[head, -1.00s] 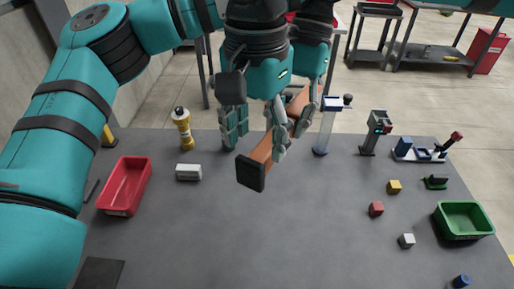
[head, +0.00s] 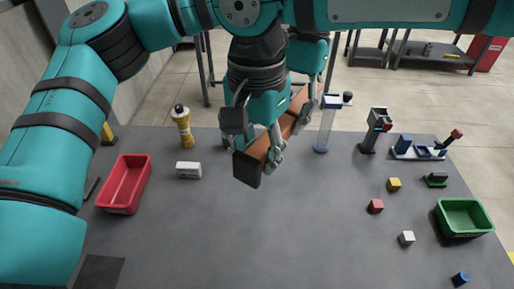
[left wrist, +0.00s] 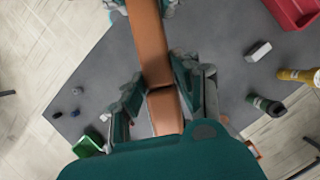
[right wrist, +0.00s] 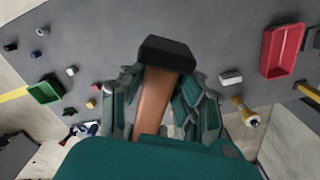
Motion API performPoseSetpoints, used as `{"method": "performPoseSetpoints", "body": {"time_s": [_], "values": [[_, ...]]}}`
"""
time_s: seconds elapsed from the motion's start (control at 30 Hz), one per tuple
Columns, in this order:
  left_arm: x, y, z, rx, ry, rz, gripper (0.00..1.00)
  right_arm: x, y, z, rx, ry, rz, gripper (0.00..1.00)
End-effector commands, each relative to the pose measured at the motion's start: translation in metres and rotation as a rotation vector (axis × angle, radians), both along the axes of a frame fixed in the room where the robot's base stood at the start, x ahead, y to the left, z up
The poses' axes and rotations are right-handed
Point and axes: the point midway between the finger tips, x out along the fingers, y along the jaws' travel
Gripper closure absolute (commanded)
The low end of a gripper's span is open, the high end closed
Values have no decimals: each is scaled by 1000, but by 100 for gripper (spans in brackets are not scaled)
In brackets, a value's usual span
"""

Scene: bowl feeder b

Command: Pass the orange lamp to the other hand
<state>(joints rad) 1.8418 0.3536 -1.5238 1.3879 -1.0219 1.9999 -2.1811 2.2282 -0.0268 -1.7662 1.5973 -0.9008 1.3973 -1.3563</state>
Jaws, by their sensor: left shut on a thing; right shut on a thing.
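The orange lamp (head: 258,148) is a long bar with a black end block (head: 247,170), held tilted above the table. Its orange body also shows in the left wrist view (left wrist: 149,42) and the right wrist view (right wrist: 152,98). My right gripper (head: 260,152) is shut on the lamp close to the black end. My left gripper (head: 301,117) is shut on the lamp farther along, toward the far end, and is partly hidden behind my right wrist. In the left wrist view the bar has a joint line between my left fingers.
The grey table (head: 310,220) is clear below the lamp. A red bin (head: 124,184), white box (head: 188,170) and yellow bottle (head: 184,128) stand left. A clear column (head: 326,128), black device (head: 374,130), several small cubes and a green bin (head: 463,217) are right.

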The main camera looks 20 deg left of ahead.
Motion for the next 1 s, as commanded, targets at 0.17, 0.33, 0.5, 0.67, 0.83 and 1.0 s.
{"method": "performPoseSetpoints", "body": {"time_s": [0.17, 0.33, 0.5, 0.67, 0.83, 1.0], "values": [[-1, -3, 0, -7, 1, 2, 100, 2, 3, 2, 13, -7, -3, 100], [-1, -3, 0, -6, 2, 0, 48, 2, 2, 3, 12, -8, -3, 100], [-1, -2, 0, -5, 2, 1, 43, 2, 2, 2, 10, -6, -3, 100], [0, -2, 1, -4, 1, 2, 43, 2, 2, 2, 9, -6, -2, 100], [7, -4, 18, -2, -3, 2, 43, 2, 2, 2, 8, -6, -2, 100], [20, -7, 51, 2, -6, 5, 43, 2, 2, 2, 8, -6, -2, 100]]}}
